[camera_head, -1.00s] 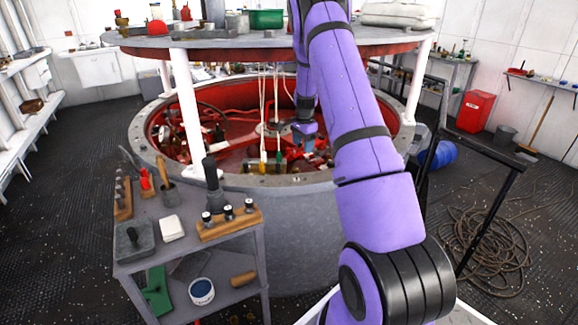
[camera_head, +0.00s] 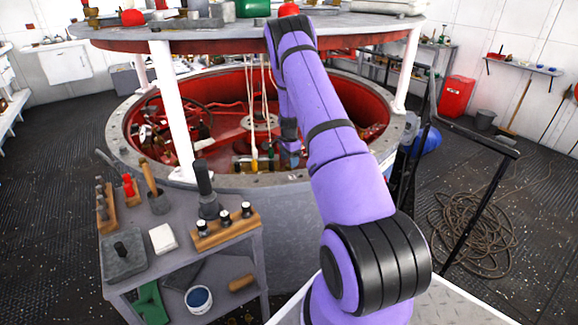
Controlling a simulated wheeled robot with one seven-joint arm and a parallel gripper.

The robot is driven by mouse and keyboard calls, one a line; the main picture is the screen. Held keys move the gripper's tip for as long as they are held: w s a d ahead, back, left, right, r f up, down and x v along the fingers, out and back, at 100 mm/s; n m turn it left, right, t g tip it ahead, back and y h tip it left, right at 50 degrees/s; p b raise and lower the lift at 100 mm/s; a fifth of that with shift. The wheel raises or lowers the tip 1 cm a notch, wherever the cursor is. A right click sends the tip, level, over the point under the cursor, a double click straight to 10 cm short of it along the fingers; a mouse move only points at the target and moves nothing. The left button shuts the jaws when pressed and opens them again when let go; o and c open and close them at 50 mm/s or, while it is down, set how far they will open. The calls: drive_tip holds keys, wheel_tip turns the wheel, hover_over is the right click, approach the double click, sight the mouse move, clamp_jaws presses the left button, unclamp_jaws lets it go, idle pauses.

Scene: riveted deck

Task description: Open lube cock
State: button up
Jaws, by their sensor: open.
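My purple arm reaches over the round red well (camera_head: 225,95), and its last links hang down inside it. My gripper (camera_head: 293,160) is small and dark at the near side of the well, just inside the rim. Its jaws are open, and I see nothing held in them. Just left of it is a row of small fittings, with a yellow piece (camera_head: 254,165) and a green piece (camera_head: 270,160). The lube cock cannot be singled out at this size; it may be among these fittings or hidden by my arm.
White posts (camera_head: 172,110) hold a round top (camera_head: 200,35) above the well. Pale cords (camera_head: 250,95) hang into the well left of my gripper. A grey tool cart (camera_head: 175,255) stands front left. A black railing (camera_head: 470,135) and coiled rope (camera_head: 470,230) are at right.

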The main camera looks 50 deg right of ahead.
drive_tip(key=shift+f, duration=1.65)
drive_tip(key=c, duration=0.9)
